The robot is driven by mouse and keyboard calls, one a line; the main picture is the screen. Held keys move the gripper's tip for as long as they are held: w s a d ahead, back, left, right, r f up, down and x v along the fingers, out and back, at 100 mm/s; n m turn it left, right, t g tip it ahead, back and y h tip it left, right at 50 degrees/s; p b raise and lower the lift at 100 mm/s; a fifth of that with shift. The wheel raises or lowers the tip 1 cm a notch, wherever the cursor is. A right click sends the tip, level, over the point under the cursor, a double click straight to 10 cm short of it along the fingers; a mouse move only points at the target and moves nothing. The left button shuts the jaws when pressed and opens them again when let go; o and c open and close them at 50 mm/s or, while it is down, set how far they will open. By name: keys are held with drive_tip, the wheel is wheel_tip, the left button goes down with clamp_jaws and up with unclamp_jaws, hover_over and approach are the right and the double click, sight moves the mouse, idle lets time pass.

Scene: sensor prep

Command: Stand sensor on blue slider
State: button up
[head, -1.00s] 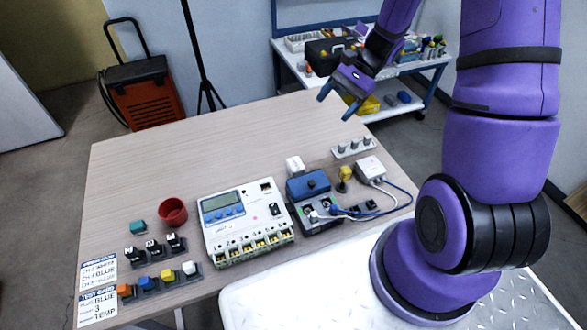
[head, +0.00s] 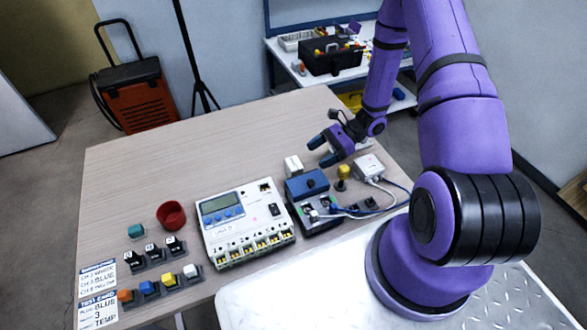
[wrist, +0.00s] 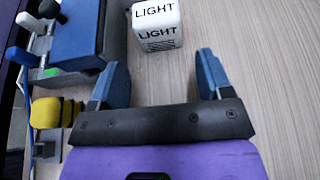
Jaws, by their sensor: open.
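A white sensor block (head: 293,165) stands upright on the table just behind the blue slider. In the wrist view the white sensor block (wrist: 157,25) reads LIGHT on two faces. The blue slider (head: 307,184) has a dark knob and lies on a grey unit; its blue top shows at upper left of the wrist view (wrist: 78,35). My gripper (head: 321,152) is low over the table, to the right of the sensor block. In the wrist view its blue fingers (wrist: 160,72) are apart and empty, with the block beyond them, not between them.
A yellow knob (head: 343,172) and a white box (head: 369,167) with cables stand close to my gripper. A white meter (head: 240,222), red cup (head: 171,214), several small blocks and printed cards (head: 98,294) lie to the left. The back left of the table is clear.

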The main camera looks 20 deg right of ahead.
sight(294, 169)
drive_tip(key=x, duration=0.9)
drive_tip(key=shift+a+r, duration=0.1)
drive_tip(key=shift+c, duration=0.2)
drive_tip(key=c, duration=0.7)
drive_tip(key=shift+r, duration=0.1)
drive_tip(key=shift+c, duration=0.2)
